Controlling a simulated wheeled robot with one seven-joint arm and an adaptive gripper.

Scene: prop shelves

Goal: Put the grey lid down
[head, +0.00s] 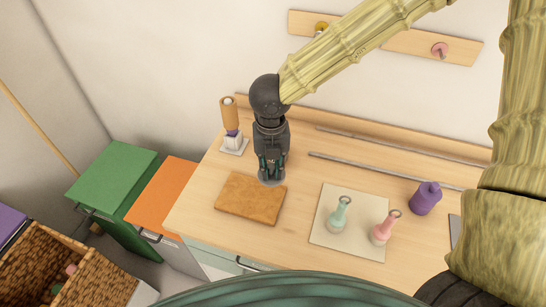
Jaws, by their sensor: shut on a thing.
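The grey lid (271,181) is a small round grey disc at the tips of my gripper (271,172). My gripper points down and is shut on the lid. The lid is at the back right corner of a brown board (250,199) on the wooden counter. I cannot tell whether the lid touches the counter or hangs just above it. My fingers hide part of the lid's top.
A pale mat (342,242) bears a green flask (338,218) and a pink flask (384,229). A purple bottle (425,198) stands further right. Metal rails run along the back.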

